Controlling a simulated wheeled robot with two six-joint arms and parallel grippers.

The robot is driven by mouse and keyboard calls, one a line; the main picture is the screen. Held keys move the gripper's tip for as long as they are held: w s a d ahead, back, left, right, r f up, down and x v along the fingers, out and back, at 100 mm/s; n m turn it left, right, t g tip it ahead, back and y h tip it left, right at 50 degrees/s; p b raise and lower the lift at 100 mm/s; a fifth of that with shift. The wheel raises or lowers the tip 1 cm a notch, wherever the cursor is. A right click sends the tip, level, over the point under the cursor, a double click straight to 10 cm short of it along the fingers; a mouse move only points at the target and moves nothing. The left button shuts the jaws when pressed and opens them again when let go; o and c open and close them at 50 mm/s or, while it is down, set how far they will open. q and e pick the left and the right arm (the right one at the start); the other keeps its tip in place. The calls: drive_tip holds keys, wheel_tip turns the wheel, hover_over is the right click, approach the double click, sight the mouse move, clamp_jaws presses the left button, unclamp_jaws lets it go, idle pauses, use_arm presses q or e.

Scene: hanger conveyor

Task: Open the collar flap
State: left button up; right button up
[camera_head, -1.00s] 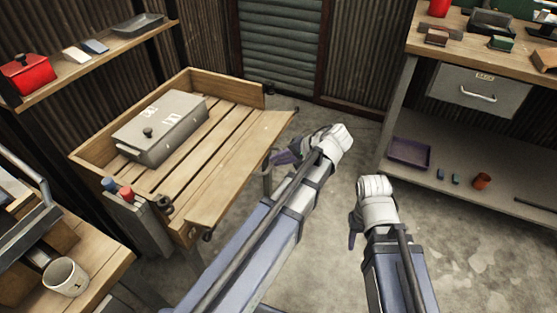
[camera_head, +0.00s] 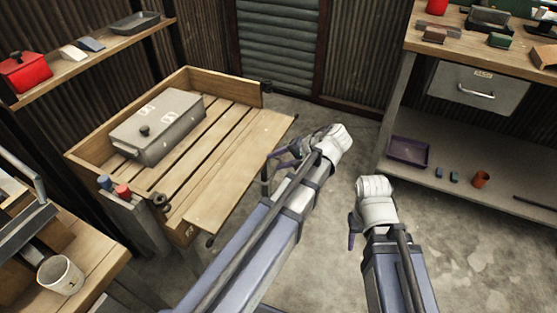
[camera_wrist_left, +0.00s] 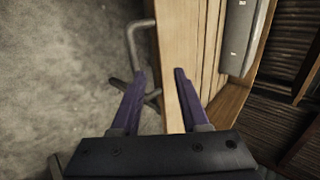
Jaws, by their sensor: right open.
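The likeliest collar flap is the wide pale board (camera_head: 238,170) along the front of the slatted wooden table; I see nothing labelled as such. In the left wrist view its edge (camera_wrist_left: 180,50) runs up the middle. A grey bent bar (camera_wrist_left: 132,45) sticks out beside that edge. My left gripper (camera_head: 277,165) is at the board's outer side. In the left wrist view its purple fingers (camera_wrist_left: 160,84) are apart, with the board's edge partly between them; contact cannot be told. My right gripper (camera_head: 352,228) is open, over the floor to the right, mostly hidden by its wrist.
A grey lidded box (camera_head: 158,127) sits on the slatted table (camera_head: 88,150). A shelf (camera_head: 95,62) is behind it at left. A mug (camera_head: 60,275) stands on the near-left bench. A workbench (camera_head: 490,52) stands at right. The floor between is clear.

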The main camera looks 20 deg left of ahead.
use_arm(q)
drive_tip(key=p+v, duration=0.5)
drive_tip(key=v, duration=0.2)
drive_tip(key=shift+d+r, duration=0.25)
drive_tip(key=shift+d, duration=0.1)
use_arm(e)
wheel_tip(320, 180, up, 5)
drive_tip(key=shift+r, duration=0.15)
use_arm(q)
drive_tip(key=shift+s+f, duration=0.1)
use_arm(e)
drive_tip(key=shift+a, duration=0.1)
